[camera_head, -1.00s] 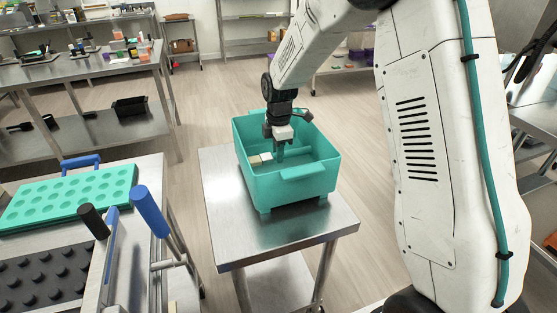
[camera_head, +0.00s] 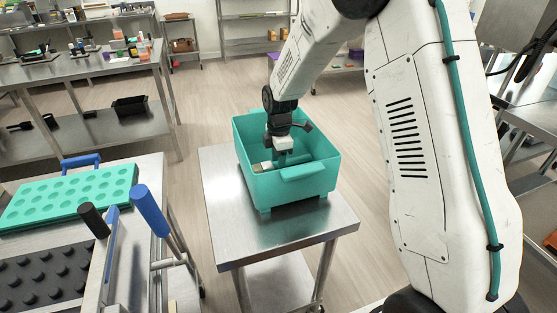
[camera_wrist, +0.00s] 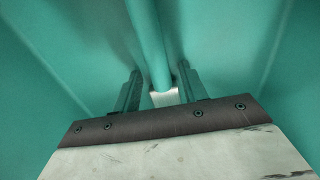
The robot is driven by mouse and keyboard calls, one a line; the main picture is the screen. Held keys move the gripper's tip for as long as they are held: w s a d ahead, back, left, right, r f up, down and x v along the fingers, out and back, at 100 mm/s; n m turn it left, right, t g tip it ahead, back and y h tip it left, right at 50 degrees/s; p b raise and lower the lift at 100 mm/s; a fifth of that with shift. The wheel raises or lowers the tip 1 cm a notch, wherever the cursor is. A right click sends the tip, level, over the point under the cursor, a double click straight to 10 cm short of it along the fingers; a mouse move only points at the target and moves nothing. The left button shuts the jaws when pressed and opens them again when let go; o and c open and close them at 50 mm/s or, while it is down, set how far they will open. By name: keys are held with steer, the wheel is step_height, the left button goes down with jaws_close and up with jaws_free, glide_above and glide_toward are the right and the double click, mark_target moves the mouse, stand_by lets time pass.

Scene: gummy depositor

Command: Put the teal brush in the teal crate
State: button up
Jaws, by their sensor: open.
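The teal crate (camera_head: 262,188) stands on a small steel table, its open top facing up. My gripper (camera_head: 284,158) reaches down inside it. The teal brush lies low in the crate, its pale head (camera_head: 262,167) to the left of my gripper and part of it hidden behind the fingers. In the wrist view, my gripper's two fingers (camera_wrist: 160,78) are apart. The brush's teal handle (camera_wrist: 148,40) runs between them, with a pale patch at its near end. Teal crate walls fill the surroundings there. I cannot tell whether a finger touches the handle.
The steel table (camera_head: 285,232) has bare room in front of the crate. At the left, a bench holds a teal mold tray (camera_head: 70,195), a dark studded mat (camera_head: 40,272) and blue-handled bars (camera_head: 150,210). Floor is clear behind the crate.

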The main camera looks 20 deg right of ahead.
step_height(320, 180, up, 12)
steer(key=s+d+r+m, duration=0.2)
steer(key=s+r+m, duration=0.2)
steer(key=s+r, duration=0.45)
steer(key=s+d+r+m+t, duration=0.1)
steer(key=s+m, duration=1.3)
steer(key=s, duration=1.5)
steer(key=shift+s+d+r, duration=0.3)
steer(key=shift+d+r, duration=0.2)
steer(key=shift+r, duration=0.2)
